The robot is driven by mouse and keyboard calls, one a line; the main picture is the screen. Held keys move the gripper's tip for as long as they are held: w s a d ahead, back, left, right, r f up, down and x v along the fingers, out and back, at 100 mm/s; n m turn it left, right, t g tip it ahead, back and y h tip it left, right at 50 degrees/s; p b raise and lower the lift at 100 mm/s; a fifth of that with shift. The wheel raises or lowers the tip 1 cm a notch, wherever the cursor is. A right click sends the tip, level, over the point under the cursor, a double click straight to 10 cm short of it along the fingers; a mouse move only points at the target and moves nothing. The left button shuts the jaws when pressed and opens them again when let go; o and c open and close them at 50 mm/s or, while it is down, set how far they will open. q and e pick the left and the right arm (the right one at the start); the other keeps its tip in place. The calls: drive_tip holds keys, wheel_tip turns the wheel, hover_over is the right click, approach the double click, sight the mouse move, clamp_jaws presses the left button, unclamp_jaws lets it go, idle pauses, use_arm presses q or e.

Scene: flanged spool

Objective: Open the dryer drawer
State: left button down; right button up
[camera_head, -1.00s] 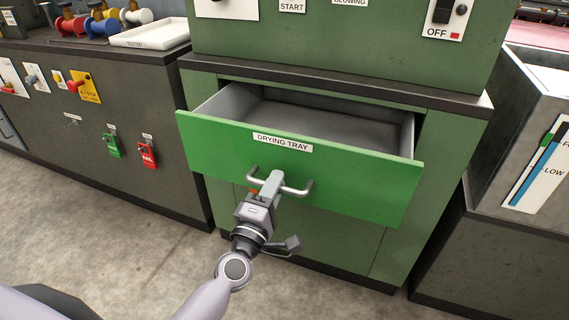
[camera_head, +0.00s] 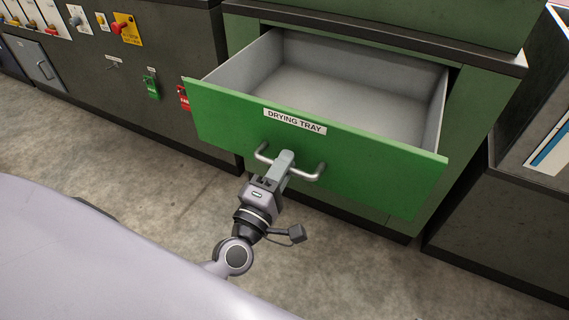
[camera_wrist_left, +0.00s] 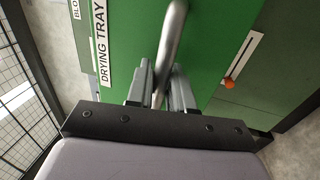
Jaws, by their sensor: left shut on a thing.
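The dryer drawer (camera_head: 220,122) has a bright green front labelled "DRYING TRAY" and stands pulled well out of the green cabinet. Its grey inside (camera_head: 345,95) shows empty. A metal bar handle (camera_head: 309,174) is fixed to the front below the label. My left gripper (camera_head: 285,158) is at the handle's middle and shut on it. In the left wrist view the handle (camera_wrist_left: 172,45) runs between the two fingers (camera_wrist_left: 160,85), with the green front (camera_wrist_left: 210,40) behind. My right gripper is in neither view now.
The green dryer cabinet (camera_head: 470,120) stands behind the drawer. A grey unit (camera_head: 500,215) is close on the right. A dark counter (camera_head: 120,85) with switches and red and green lockout tags is on the left. The concrete floor (camera_head: 110,180) in front is clear.

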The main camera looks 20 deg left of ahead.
use_arm(q)
drive_tip(key=c, duration=1.2)
unclamp_jaws()
drive_tip(key=shift+s+f, duration=0.1)
drive_tip(key=shift+s, duration=0.25)
drive_tip(key=s, duration=0.4)
drive_tip(key=s+f, duration=0.1)
drive_tip(key=s, duration=0.1)
drive_tip(key=shift+s+a, duration=0.15)
